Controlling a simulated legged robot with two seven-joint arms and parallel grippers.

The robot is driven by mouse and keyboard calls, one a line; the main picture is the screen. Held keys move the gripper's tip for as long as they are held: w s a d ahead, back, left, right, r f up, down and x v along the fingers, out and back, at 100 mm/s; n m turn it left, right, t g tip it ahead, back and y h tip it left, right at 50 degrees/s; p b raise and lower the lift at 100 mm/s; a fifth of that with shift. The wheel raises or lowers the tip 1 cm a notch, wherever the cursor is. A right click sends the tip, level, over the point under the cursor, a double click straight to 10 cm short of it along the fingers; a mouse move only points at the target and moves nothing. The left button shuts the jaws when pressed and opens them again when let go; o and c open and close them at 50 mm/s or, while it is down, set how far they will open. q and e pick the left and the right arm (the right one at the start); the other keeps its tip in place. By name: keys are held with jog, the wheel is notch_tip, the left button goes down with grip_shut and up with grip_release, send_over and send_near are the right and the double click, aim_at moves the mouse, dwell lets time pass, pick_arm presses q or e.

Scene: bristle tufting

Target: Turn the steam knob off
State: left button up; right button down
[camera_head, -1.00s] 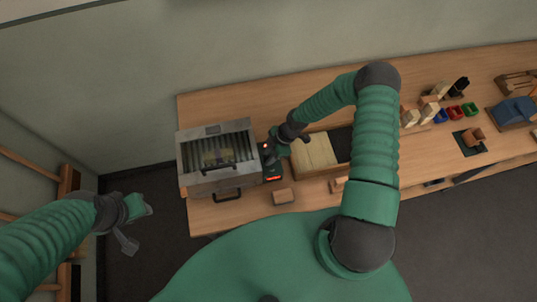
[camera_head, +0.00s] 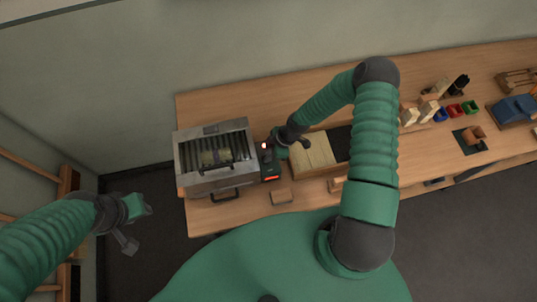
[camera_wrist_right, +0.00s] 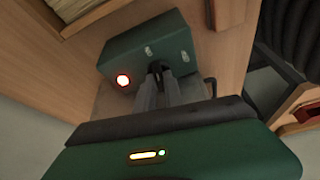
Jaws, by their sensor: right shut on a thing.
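The steam box (camera_head: 188,160) is a grey metal case with a slatted top at the left end of the bench. A dark green control box (camera_head: 270,166) stands against its right side, with a red lit strip on its front. In the right wrist view the control box (camera_wrist_right: 118,50) has a glowing round lamp (camera_wrist_right: 123,80). My right gripper (camera_wrist_right: 160,72) is at the control box, its fingers shut on a small dark part, apparently the steam knob, mostly hidden between them. My left gripper (camera_head: 127,242) hangs over the floor, left of the bench, away from everything.
A wooden tray (camera_head: 314,150) with pale and dark material lies right of the control box. A small wooden block (camera_head: 281,197) sits near the bench's front edge. Coloured bins (camera_head: 455,111) and a blue object (camera_head: 515,108) are farther right. The bench front strip is mostly clear.

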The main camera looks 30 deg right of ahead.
jog(key=m, duration=0.2)
jog(key=m+t+h+b, duration=0.1)
jog(key=m, duration=0.1)
jog(key=shift+a+t, duration=0.15)
jog(key=shift+t, duration=0.15)
jog(key=m, duration=0.2)
jog(key=m+t+h+b, duration=0.1)
jog(key=m, duration=0.2)
jog(key=shift+a+h, duration=0.1)
jog(key=shift+h, duration=0.2)
jog(key=m+h+b, duration=0.1)
jog(key=m, duration=0.2)
jog(key=shift+a+m, duration=0.1)
jog(key=shift+m, duration=0.2)
jog(key=shift+r+m+h+b, duration=0.1)
jog(key=shift+m+h+b, duration=0.55)
jog(key=shift+m, duration=0.95)
jog(key=shift+w+m+h, duration=0.1)
jog(key=shift+m+h, duration=0.15)
jog(key=shift+m, duration=0.05)
jog(key=c, duration=1.7)
grip_release()
jog(key=shift+c, duration=0.2)
jog(key=shift+o, duration=1.4)
jog(key=shift+a, duration=0.1)
